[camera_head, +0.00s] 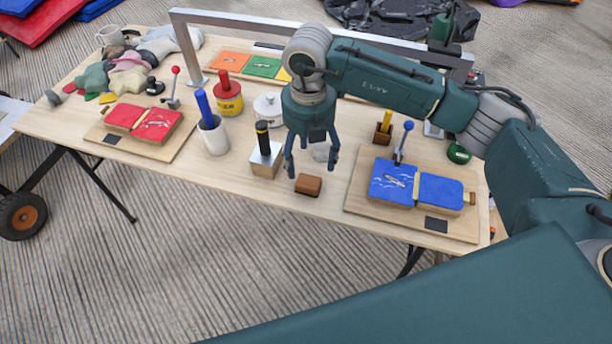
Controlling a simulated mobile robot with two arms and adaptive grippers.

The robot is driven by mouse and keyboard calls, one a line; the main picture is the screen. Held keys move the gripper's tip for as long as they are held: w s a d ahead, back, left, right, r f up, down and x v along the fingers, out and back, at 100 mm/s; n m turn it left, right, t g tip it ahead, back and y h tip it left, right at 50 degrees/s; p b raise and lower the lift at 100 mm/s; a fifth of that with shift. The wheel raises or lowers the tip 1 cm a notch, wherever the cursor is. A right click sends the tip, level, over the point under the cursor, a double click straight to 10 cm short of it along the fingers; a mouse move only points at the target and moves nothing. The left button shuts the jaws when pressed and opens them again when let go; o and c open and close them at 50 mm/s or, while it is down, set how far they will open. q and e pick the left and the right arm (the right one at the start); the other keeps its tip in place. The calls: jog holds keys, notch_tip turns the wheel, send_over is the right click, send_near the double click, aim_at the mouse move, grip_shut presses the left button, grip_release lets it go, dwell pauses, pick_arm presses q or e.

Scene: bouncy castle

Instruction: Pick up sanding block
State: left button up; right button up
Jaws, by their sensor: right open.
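The sanding block (308,185) is most likely the small brown block lying near the front edge of the wooden table (300,207). My right gripper (311,172) hangs above it, pointing down, with its two fingers spread and nothing between them. The fingertips appear just over the block, one toward each side. I cannot tell whether they touch it. My left gripper is not in view.
A white cup with a blue stick (215,135) is further left. A board with blue pads (412,190) lies to the right. A metal frame (240,20) spans the back.

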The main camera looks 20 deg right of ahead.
aim_at(308, 181)
jog(key=f, duration=0.4)
jog(key=shift+s, duration=0.2)
jog(key=shift+w+f, duration=0.1)
jog(key=shift+f, duration=0.1)
notch_tip(308, 181, down, 4)
jog(key=shift+f+p, duration=0.1)
jog(key=shift+p, duration=0.8)
jog(key=shift+f, duration=0.5)
jog(key=shift+c, duration=0.2)
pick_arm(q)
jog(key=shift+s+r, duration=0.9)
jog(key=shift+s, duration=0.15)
pick_arm(e)
jog(key=c, duration=1.3)
